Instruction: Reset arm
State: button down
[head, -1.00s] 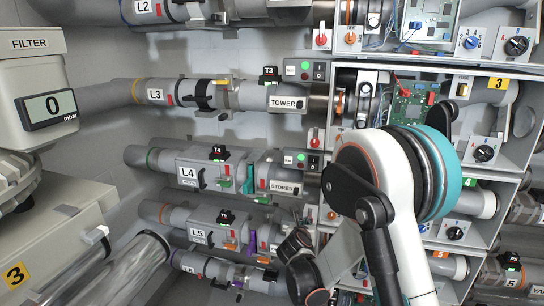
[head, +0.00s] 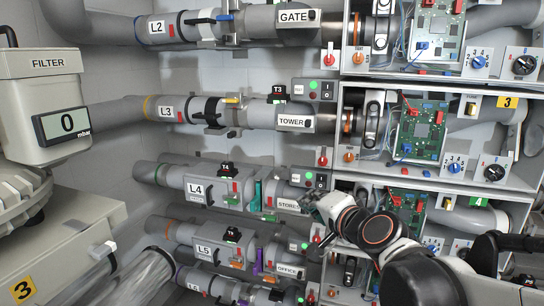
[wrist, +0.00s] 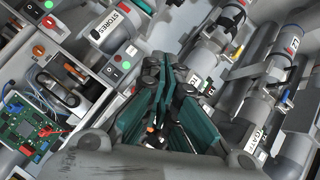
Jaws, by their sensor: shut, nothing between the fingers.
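My gripper (wrist: 166,78) shows in the wrist view with its dark green finger pads together and nothing between them. In the head view my arm reaches in from the lower right, and its end is in front of the panels near the STORES tube (head: 288,204). In the wrist view the STORES label (wrist: 110,26) is at the upper left, beyond the fingers. I cannot tell whether the gripper touches anything.
Tubes L2 (head: 157,27), L3 (head: 166,112), L4 (head: 196,190) and L5 (head: 204,250) run along the wall. Open bays with circuit boards (head: 420,130) and knobs stand at right. The FILTER unit (head: 47,62) and a grey housing (head: 60,235) are at left.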

jog(key=s+d+f+n+g+h, duration=0.2)
jog(key=s+d+f+n+g, duration=0.1)
jog(key=s, duration=0.8)
jog(key=s+d+f+n+g+h, duration=0.3)
jog(key=s+d+f+n, duration=0.3)
jog(key=s, duration=0.5)
notch_tip(320, 180, down, 4)
jog(key=shift+s+d+r+g, duration=0.15)
jog(key=shift+d+g, duration=0.35)
jog(key=shift+d, duration=0.55)
